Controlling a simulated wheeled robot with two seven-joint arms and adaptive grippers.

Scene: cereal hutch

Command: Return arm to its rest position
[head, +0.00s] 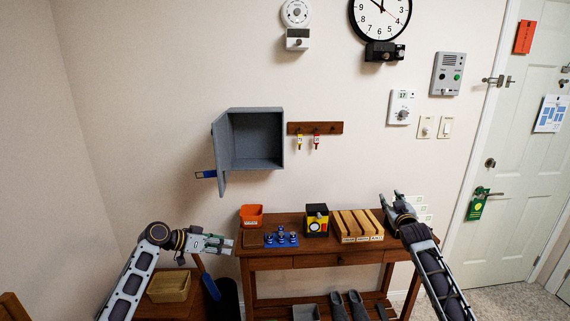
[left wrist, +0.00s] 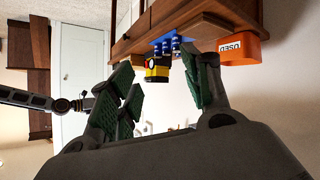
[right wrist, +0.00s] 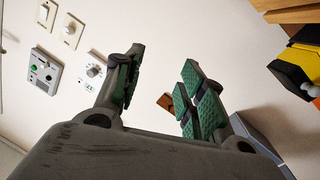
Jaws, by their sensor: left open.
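My left gripper (head: 222,243) is at the left end of the console table (head: 300,249), just off its edge and in front of the orange bin (head: 251,215). In the left wrist view its green-padded fingers (left wrist: 160,95) stand apart with nothing between them. My right gripper (head: 391,202) is above the right end of the table, beside the wooden sorter (head: 362,238). In the right wrist view its fingers (right wrist: 160,90) are spread with nothing between them.
A grey wall cabinet (head: 257,139) hangs with its door open to the left. A key rack (head: 315,128) is beside it. A blue stand (head: 281,239) and a yellow-black box (head: 317,220) are on the table. A white door (head: 525,150) is at the right.

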